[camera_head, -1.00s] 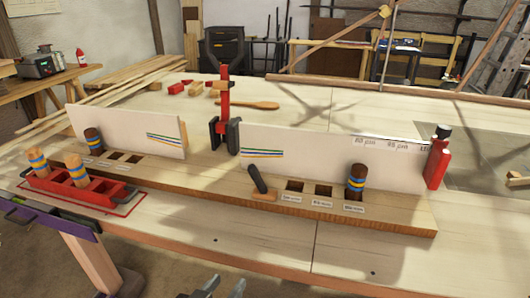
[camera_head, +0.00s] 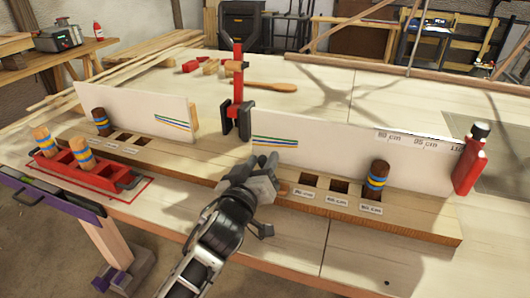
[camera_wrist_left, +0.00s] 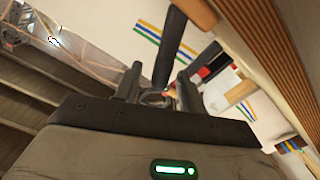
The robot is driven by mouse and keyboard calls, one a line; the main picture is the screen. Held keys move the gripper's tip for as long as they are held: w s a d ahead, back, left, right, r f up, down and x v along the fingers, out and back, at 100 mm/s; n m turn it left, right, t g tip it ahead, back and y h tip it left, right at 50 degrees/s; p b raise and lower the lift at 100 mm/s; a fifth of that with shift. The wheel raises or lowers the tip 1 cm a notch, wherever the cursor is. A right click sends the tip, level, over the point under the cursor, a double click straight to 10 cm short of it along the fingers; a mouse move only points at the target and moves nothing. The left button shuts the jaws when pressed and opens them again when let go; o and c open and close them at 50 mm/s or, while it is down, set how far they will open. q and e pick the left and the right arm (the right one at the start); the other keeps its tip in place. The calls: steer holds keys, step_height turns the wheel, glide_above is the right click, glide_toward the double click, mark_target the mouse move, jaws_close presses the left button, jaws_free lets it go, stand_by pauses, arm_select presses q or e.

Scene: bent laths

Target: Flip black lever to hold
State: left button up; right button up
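The black lever (camera_wrist_left: 171,46) shows in the left wrist view as a dark bar rising between the two fingers. My left gripper (camera_wrist_left: 157,84) is open, with a finger on each side of the lever and gaps visible beside it. In the head view my left gripper (camera_head: 265,162) is over the lever's place on the wooden rail (camera_head: 425,222) and hides the lever. Whether the fingers touch the lever cannot be told. My right gripper is not in view.
Right of my gripper are square labelled slots, one holding a striped peg (camera_head: 377,175). A white board (camera_head: 330,152) stands behind. A red-black clamp (camera_head: 237,100) stands between the boards. A red tray (camera_head: 80,172) with pegs is at left, a red bottle (camera_head: 470,160) at right.

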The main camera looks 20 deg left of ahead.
arm_select(q)
steer(key=shift+w, duration=1.35)
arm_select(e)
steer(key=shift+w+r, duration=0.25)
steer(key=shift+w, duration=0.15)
